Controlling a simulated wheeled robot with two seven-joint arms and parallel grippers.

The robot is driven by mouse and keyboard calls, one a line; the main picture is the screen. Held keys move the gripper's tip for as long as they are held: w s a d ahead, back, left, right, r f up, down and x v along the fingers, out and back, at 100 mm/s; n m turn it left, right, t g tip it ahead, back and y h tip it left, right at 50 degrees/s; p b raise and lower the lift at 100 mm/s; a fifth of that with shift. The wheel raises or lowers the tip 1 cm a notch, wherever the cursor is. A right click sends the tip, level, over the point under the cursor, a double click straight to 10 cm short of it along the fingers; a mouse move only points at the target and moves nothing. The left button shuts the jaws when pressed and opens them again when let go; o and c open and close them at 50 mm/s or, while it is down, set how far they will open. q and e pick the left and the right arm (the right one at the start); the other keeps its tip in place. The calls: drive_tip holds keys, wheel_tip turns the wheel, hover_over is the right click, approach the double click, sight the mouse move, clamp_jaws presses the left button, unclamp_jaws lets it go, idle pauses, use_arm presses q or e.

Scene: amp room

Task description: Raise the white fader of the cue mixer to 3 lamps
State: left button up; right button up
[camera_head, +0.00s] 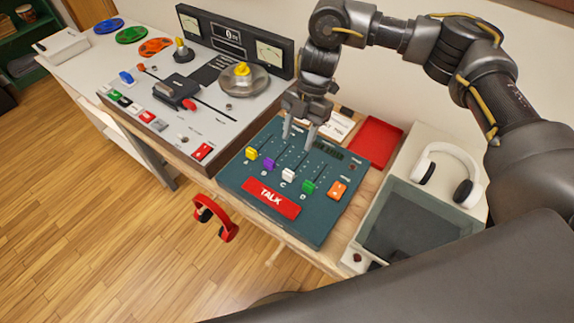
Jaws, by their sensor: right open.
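The cue mixer (230,180) is a teal panel on the bench with a red TALK bar (271,198) along its front. Its white fader (287,175) sits low in its slot, between the purple fader (269,163) and the green fader (308,187). A yellow fader (251,153) is at the left. A small dark display (331,149) is at the back right of the panel; I cannot make out any lit lamps. My right gripper (297,141) points down over the back of the panel, open and empty, apart from the white fader. My left gripper is out of view.
A large console (215,110) with knobs and meters stands at the left. Red headphones (216,218) hang at the bench's front edge.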

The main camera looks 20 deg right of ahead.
sight(289, 172)
drive_tip(key=p+x, duration=0.1)
drive_tip(key=x, duration=0.8)
drive_tip(key=shift+s+f+p, duration=0.15)
drive_tip(key=shift+s+p, duration=0.05)
drive_tip(key=shift+p, duration=0.2)
drive_tip(key=shift+s+a+f, duration=0.1)
drive_tip(key=shift+a+f, duration=0.05)
drive_tip(key=shift+f, duration=0.45)
clamp_jaws()
